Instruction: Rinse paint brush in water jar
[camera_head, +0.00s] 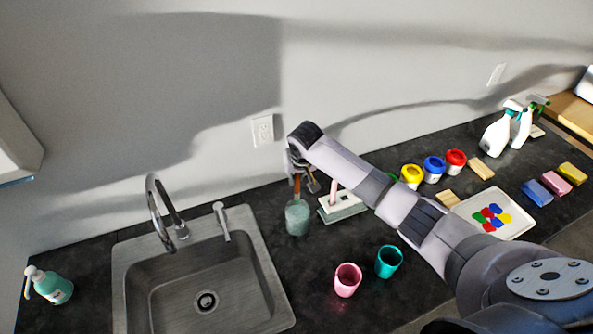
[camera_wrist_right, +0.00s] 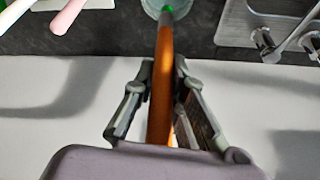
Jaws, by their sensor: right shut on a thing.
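The water jar (camera_head: 297,218), greenish and translucent, stands on the dark counter to the right of the sink. My right gripper (camera_head: 304,178) is above it, shut on the orange handle of the paint brush (camera_head: 297,188). The brush points down, its lower end at the jar's mouth; how deep the bristles sit is hidden. In the right wrist view the brush (camera_wrist_right: 163,75) runs between the fingers (camera_wrist_right: 160,88) toward the jar (camera_wrist_right: 178,5) at the top edge. My left gripper is not in view.
A brush holder (camera_head: 343,212) with a pink-handled brush stands close right of the jar. The sink (camera_head: 262,270) and faucet (camera_head: 158,212) are left. Pink (camera_head: 347,281) and teal (camera_head: 389,262) cups stand in front. Paint pots and a palette (camera_head: 512,222) are right.

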